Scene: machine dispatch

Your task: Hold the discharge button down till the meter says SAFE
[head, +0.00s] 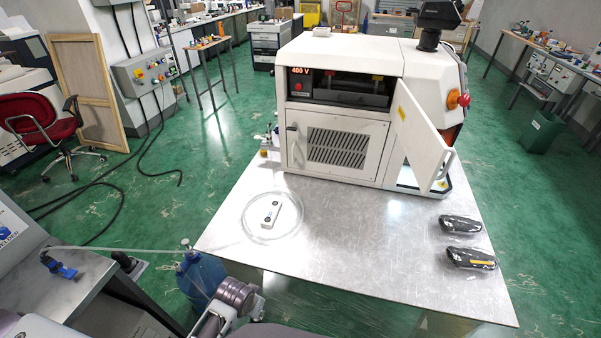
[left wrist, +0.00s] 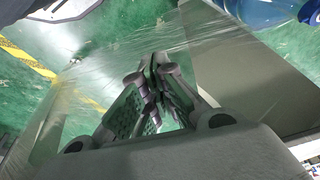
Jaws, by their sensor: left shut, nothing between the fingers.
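The white machine (head: 345,100) stands at the back of the metal table. Its meter (head: 300,71) is lit and reads 400 V. A red button (head: 299,86) sits just below the meter on the dark front panel; I cannot read a label on it. Another red knob (head: 458,99) with a yellow base is on the machine's right side. My left gripper (left wrist: 158,85) is shut and empty in the left wrist view, low and away from the panel. Part of my left arm shows at the bottom of the head view. My right gripper is not in view.
The machine's right door (head: 420,140) stands open over the table (head: 350,235). A small white device (head: 270,212) lies inside a clear ring. Two dark wrapped items (head: 470,258) lie at the table's right. A blue bottle (head: 200,275) stands by the front left corner.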

